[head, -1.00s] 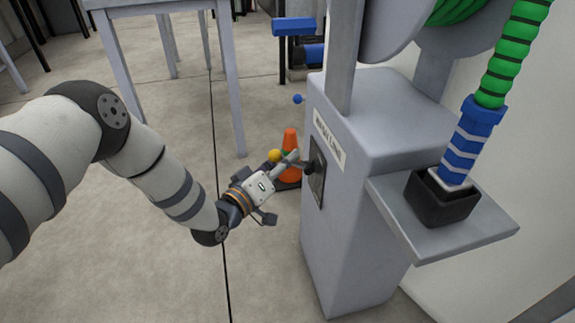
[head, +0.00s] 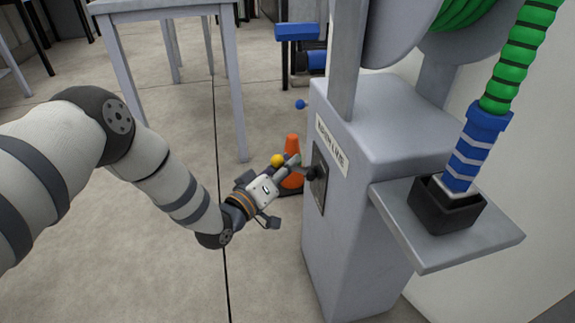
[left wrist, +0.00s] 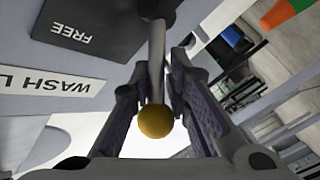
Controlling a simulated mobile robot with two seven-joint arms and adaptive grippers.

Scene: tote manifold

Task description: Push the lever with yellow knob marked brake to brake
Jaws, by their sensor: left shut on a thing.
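The lever (left wrist: 157,40) is a grey rod ending in a round yellow knob (left wrist: 156,121). The knob also shows in the head view (head: 277,160). The rod comes from a dark plate (head: 318,178) on the side of a grey cabinet (head: 350,235). In the left wrist view the plate (left wrist: 105,22) reads "FREE"; no "brake" word is visible. My left gripper (head: 286,167) is shut on the lever, its fingers on both sides of the rod and the knob between them, nearer the palm. In the head view the gripper partly hides the rod. My right gripper is not in view.
A sign (head: 331,146) starting "WASH L" is on the cabinet. An orange cone (head: 292,145) stands behind the gripper. A grey shelf (head: 455,250) with a black holder (head: 445,210) juts out right. A table (head: 160,6) stands behind.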

